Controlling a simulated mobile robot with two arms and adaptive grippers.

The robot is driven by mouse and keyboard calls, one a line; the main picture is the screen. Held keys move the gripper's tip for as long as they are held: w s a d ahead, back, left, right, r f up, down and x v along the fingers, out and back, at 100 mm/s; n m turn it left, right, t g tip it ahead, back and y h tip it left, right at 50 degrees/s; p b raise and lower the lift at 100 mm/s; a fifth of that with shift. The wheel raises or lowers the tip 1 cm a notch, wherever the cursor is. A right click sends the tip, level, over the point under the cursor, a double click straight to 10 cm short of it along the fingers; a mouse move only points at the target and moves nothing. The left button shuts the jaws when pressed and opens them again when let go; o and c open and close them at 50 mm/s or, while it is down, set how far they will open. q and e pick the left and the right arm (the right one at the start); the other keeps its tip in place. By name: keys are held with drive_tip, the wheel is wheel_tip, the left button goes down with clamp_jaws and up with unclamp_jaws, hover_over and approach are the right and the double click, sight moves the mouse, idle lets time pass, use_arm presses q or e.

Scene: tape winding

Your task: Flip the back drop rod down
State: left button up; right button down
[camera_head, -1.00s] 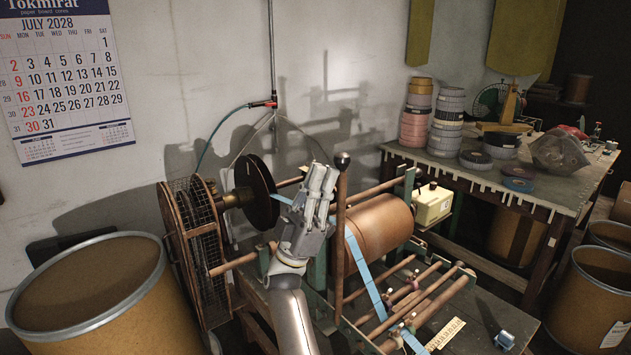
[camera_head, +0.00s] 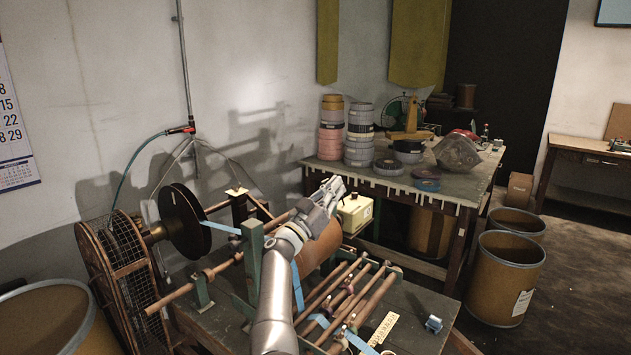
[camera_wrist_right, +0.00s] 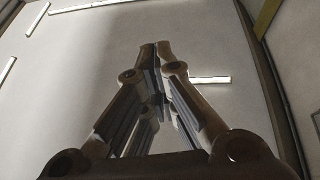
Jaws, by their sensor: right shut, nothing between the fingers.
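The winding machine's brown rod (camera_head: 175,294) runs out low at the left, past the disc. Another short rod (camera_head: 275,222) leads from the green post (camera_head: 253,262) toward my forearm. No rod with a dark knob stands upright now; I cannot tell which visible rod is the back drop rod, as my arm hides part of the frame. My right gripper (camera_head: 336,187) is shut and empty above the copper-coloured drum (camera_head: 325,250). In the wrist view its fingertips (camera_wrist_right: 162,46) meet, pointing up toward the ceiling. My left gripper is out of view.
The black disc (camera_head: 186,222) and wire-mesh reel (camera_head: 112,270) are at the left. Blue tape (camera_head: 298,285) passes the drum to several guide rods (camera_head: 345,300). A cream box (camera_head: 355,214) stands behind. A table (camera_head: 440,188) with tape rolls is beyond; barrels (camera_head: 505,285) stand at right.

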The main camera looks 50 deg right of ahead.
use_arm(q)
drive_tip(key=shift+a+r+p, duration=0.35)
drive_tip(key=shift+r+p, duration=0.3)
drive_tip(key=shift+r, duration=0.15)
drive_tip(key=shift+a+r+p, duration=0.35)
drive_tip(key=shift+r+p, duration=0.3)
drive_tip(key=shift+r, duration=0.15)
use_arm(e)
drive_tip(key=d+f+y, duration=0.3)
drive_tip(key=d+f, duration=0.2)
drive_tip(key=shift+w+d+n+y, duration=0.2)
drive_tip(key=shift+d+n+y, duration=0.1)
drive_tip(key=shift+y, duration=0.1)
drive_tip(key=shift+r, duration=0.1)
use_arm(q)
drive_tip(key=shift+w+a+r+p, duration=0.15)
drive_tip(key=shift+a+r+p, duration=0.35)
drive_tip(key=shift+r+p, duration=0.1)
use_arm(e)
drive_tip(key=a+r, duration=0.7)
drive_tip(key=a, duration=0.4)
drive_tip(key=shift+w, duration=0.35)
drive_tip(key=shift+r, duration=0.1)
